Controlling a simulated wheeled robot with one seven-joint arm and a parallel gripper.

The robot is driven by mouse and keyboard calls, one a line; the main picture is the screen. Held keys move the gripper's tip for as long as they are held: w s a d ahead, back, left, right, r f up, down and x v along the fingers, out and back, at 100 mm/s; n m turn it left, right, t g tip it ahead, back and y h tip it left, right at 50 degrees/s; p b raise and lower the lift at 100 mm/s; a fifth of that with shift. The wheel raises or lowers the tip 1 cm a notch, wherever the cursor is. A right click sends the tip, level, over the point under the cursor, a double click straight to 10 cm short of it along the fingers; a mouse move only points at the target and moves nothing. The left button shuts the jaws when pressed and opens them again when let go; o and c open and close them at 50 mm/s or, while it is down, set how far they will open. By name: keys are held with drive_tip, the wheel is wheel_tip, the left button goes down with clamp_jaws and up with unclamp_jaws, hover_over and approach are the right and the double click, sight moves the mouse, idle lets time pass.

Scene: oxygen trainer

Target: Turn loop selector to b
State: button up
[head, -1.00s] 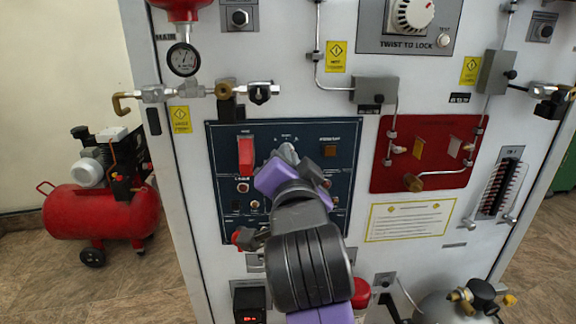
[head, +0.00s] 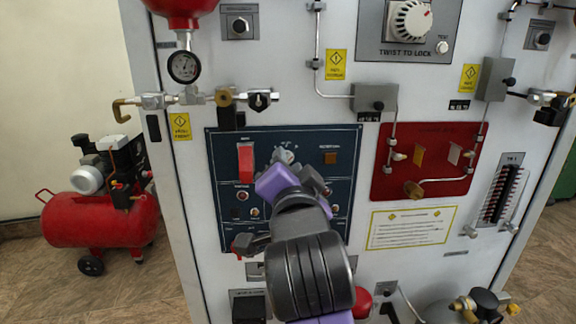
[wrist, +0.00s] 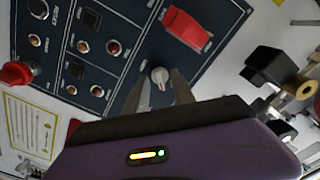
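A dark blue control panel (head: 340,200) is on the front of the white cabinet. In the wrist view a small light-grey knob (wrist: 160,77), which looks like the loop selector, sits on this panel below a red switch cover (wrist: 187,28). My gripper (wrist: 158,92) is open, with one metal finger on each side just short of the knob. I cannot tell whether either finger touches it. The position letters are not readable.
The red guarded switch (head: 246,163) is just left of my gripper. A red panel (head: 395,180) with fittings is to the right. Valves and pipework (head: 190,98) stick out above the panel. A red compressor (head: 100,220) stands on the floor at left.

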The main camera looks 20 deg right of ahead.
drive_tip(key=shift+s, duration=0.15)
drive_tip(key=v, duration=0.7)
drive_tip(key=shift+s, duration=0.25)
drive_tip(key=shift+a+r, duration=0.1)
drive_tip(key=a+r+n+t+y, duration=0.3)
drive_tip(key=a+r+n+t, duration=0.15)
drive_tip(key=n, duration=0.25)
drive_tip(key=s+a+f+n+y+p, duration=0.1)
drive_tip(key=s+a+f+n+y, duration=0.1)
drive_tip(key=s+f+n+y, duration=0.55)
drive_tip(key=s+d+f+m+g+h+p, duration=0.1)
drive_tip(key=s+d+f+g+h+p, duration=0.1)
drive_tip(key=s+f, duration=0.8)
drive_tip(key=s+d+f+g+h+p, duration=0.3)
drive_tip(key=s+f, duration=0.7)
drive_tip(key=s, duration=0.8)
drive_tip(key=d+g, duration=0.2)
drive_tip(key=d, duration=0.2)
drive_tip(key=shift+s+f+m, duration=0.25)
drive_tip(key=shift+f+m, duration=0.1)
drive_tip(key=shift+f, duration=0.05)
